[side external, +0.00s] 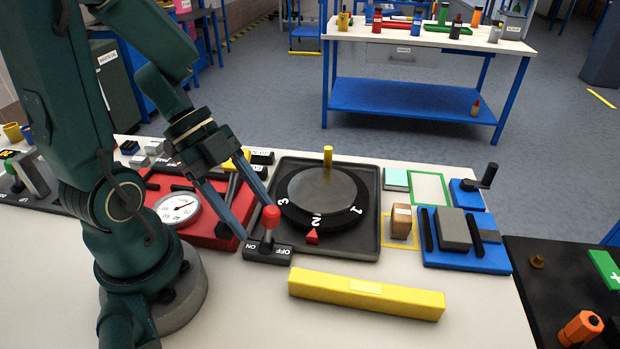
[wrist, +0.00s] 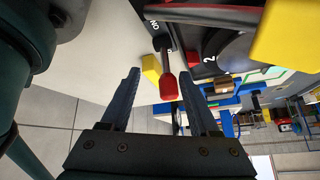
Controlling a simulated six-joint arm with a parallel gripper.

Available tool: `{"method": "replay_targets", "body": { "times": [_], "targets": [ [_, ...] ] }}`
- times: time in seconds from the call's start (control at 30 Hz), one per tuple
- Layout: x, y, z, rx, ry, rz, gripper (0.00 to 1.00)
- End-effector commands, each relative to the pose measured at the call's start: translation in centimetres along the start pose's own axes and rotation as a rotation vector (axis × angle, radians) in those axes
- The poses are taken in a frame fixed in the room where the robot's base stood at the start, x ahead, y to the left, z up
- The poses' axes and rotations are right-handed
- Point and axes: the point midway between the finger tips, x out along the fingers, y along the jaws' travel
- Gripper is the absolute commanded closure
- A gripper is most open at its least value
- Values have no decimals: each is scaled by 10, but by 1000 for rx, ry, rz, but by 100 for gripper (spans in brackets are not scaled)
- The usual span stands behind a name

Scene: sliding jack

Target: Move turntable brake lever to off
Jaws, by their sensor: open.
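The turntable brake lever (side external: 270,218) has a red knob on a short grey stem. It rises from a black base (side external: 268,253) marked ON at left and OFF at right. The lever looks near upright in the side view; I cannot tell which mark it favours. My gripper (side external: 257,222) is open, with one blue finger left of the knob and the other behind it. In the wrist view the red knob (wrist: 168,88) lies between the open fingers (wrist: 160,75), with a gap on each side. The OFF mark is partly hidden there.
The black turntable (side external: 322,198) with numbers and a yellow peg stands just behind the lever. A red panel with a dial gauge (side external: 178,208) is at left. A yellow bar (side external: 366,292) lies in front at right.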

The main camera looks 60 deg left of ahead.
Motion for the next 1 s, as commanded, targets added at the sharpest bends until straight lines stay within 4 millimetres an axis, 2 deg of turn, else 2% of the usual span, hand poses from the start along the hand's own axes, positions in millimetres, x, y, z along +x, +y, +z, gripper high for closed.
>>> {"method": "replay_targets", "body": {
  "times": [0.5, 0.83, 1.0],
  "targets": [
    [-4, 7, 13, 28, 171, -78, 38],
    [-53, 9, 22, 39, 162, -86, 38],
    [-79, 7, 5, 46, 159, -82, 38]
  ]
}}
